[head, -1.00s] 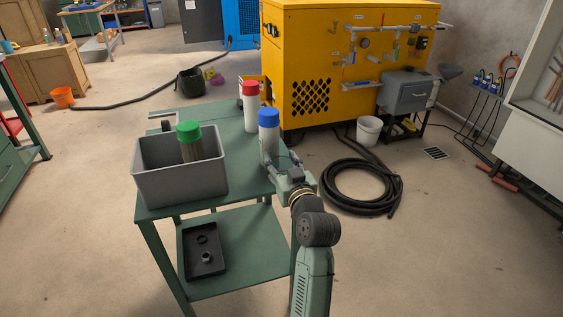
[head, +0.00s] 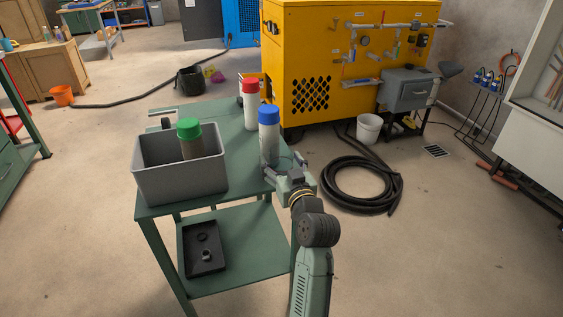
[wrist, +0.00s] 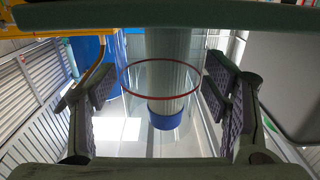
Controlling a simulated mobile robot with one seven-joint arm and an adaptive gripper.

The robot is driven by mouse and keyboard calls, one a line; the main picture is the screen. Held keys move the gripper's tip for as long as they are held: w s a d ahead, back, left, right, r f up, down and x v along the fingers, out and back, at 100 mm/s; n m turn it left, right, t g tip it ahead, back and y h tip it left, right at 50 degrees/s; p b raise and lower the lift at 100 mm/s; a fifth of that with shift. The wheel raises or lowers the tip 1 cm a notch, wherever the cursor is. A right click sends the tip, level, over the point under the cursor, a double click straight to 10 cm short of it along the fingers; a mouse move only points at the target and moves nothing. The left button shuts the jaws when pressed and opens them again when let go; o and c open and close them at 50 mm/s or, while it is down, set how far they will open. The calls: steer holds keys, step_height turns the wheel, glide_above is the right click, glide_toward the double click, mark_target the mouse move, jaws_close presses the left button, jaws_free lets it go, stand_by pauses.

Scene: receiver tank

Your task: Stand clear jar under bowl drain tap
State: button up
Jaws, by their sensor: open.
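My gripper (head: 286,165) is open at the right edge of the green trolley (head: 222,118), close to the blue-capped white bottle (head: 269,143). In the wrist view my two open fingers (wrist: 163,108) stand either side of a clear see-through shape with a thin red ring (wrist: 160,97), which looks like the clear jar. The blue-capped bottle shows through or behind it, upside down in this view. I cannot tell whether the fingers touch the jar. In the head view the jar is barely visible. Small bowls and taps sit on the piping (head: 397,47) of the yellow machine (head: 285,50); which is the drain tap is unclear.
A grey bin (head: 181,183) on the trolley holds a green-capped container (head: 190,145). A red-capped bottle (head: 250,112) stands behind the blue one. A black hose coil (head: 350,205) and white bucket (head: 368,129) lie on the floor before the machine.

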steer(key=shift+r, duration=0.25)
steer(key=b+v, duration=0.2)
steer(key=v, duration=1)
steer(key=shift+b, duration=0.3)
